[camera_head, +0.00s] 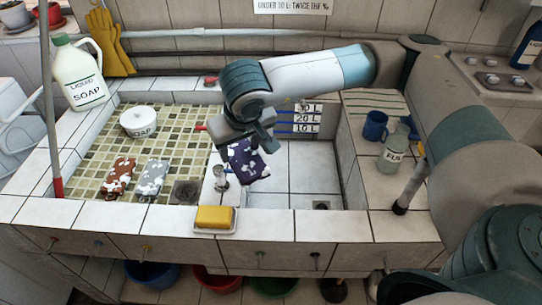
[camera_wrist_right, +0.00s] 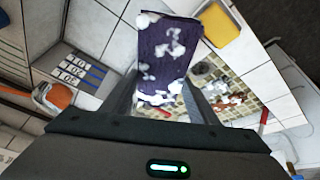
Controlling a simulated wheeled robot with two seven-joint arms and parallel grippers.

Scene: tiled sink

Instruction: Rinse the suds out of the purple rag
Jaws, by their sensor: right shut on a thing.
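The purple rag (camera_head: 246,164) hangs from my right gripper (camera_head: 243,143), with white suds patches on it. It hangs over the left side of the white-tiled right basin (camera_head: 305,170), near the divider, clear of the basin floor. In the right wrist view the rag (camera_wrist_right: 150,62) is between the fingers of my right gripper (camera_wrist_right: 165,100), with suds across its face. The right basin looks empty of water, with a drain (camera_head: 320,205) at its front. My left gripper is not in view.
The green-checked left basin (camera_head: 100,150) holds a red rag (camera_head: 119,176), a grey rag (camera_head: 152,178) and a white pot (camera_head: 138,122). A yellow sponge (camera_head: 214,216) lies on the front ledge. A metal tap (camera_head: 220,180) stands at the divider. A blue mug (camera_head: 375,126) and glass bottle (camera_head: 394,152) stand right.

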